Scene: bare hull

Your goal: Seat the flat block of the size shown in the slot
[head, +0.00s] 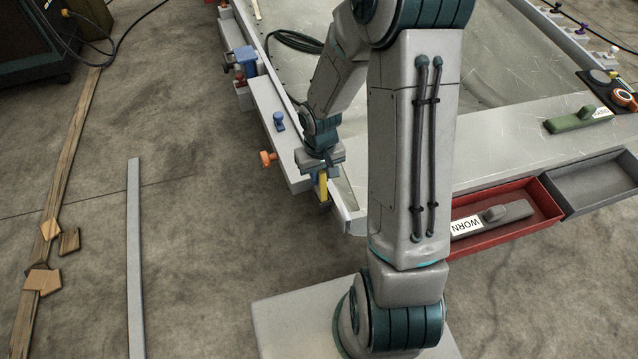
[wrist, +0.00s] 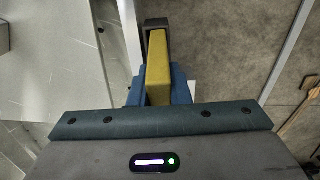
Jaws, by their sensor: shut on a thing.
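My gripper (head: 322,187) is at the near left corner of the bench, beside its pale side rail. Its blue fingers (wrist: 181,86) are shut on a yellow flat block (wrist: 157,65), which also shows as a narrow yellow strip in the head view (head: 323,185). In the wrist view a dark bracket (wrist: 157,22) frames the block's far end. I cannot tell whether that bracket is the slot, or whether the block sits inside it or only over it. The gripper hides the block's near end.
A red tray (head: 548,193) at the bench front holds a grey piece labelled WORN (head: 510,213). An empty grey tray (head: 600,180) adjoins it. A green block (head: 570,121) lies on the bench. An orange knob (head: 267,158) and blue knob (head: 279,122) stick out near my gripper.

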